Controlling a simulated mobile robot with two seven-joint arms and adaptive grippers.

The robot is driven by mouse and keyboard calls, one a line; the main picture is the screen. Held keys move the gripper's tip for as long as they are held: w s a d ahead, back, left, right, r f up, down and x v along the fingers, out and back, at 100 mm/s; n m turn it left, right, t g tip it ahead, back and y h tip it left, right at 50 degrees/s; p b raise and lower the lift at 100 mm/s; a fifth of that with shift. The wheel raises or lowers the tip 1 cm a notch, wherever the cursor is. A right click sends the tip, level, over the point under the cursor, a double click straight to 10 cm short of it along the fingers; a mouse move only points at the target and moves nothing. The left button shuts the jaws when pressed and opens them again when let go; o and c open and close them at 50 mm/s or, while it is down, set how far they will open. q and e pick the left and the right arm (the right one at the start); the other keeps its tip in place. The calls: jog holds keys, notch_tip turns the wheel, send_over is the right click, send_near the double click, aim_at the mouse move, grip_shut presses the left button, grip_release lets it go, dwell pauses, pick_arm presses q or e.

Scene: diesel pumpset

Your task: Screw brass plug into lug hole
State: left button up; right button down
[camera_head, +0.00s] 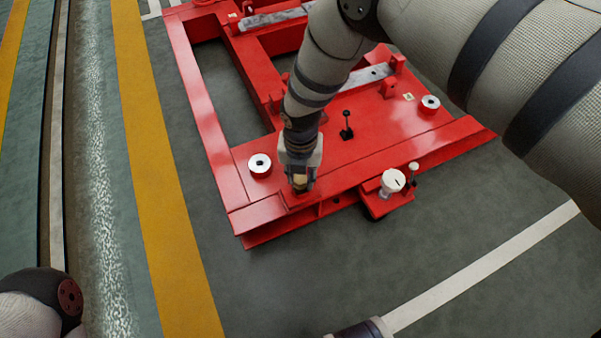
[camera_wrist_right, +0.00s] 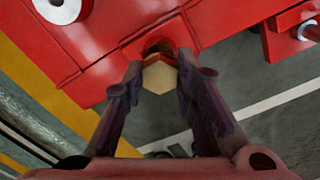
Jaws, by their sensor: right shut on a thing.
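My right gripper (camera_head: 300,184) points down at the front edge of the red base frame (camera_head: 330,180). In the right wrist view its fingers (camera_wrist_right: 160,80) are shut on the brass plug (camera_wrist_right: 159,77), a pale hexagonal head between the fingertips. Just beyond the plug is the lug hole (camera_wrist_right: 158,48), a dark round opening in the red lug. The plug's head overlaps the lower part of the opening. How far the plug sits in the hole is hidden. My left gripper is out of view.
A white round mount (camera_head: 260,164) stands left of my right gripper, and another (camera_head: 430,103) at the right. A white knob (camera_head: 392,181) sits on a red bracket right of the gripper. The floor in front is clear.

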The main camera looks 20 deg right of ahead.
jog(key=shift+f+b, duration=0.7)
jog(key=shift+f, duration=0.6)
jog(key=m, duration=0.5)
jog(key=shift+m, duration=0.3)
jog(key=m, duration=0.2)
jog(key=shift+m, duration=0.4)
jog(key=m, duration=0.5)
jog(key=shift+m, duration=0.4)
jog(key=m, duration=0.8)
jog(key=shift+m, duration=0.9)
jog(key=shift+w, duration=0.1)
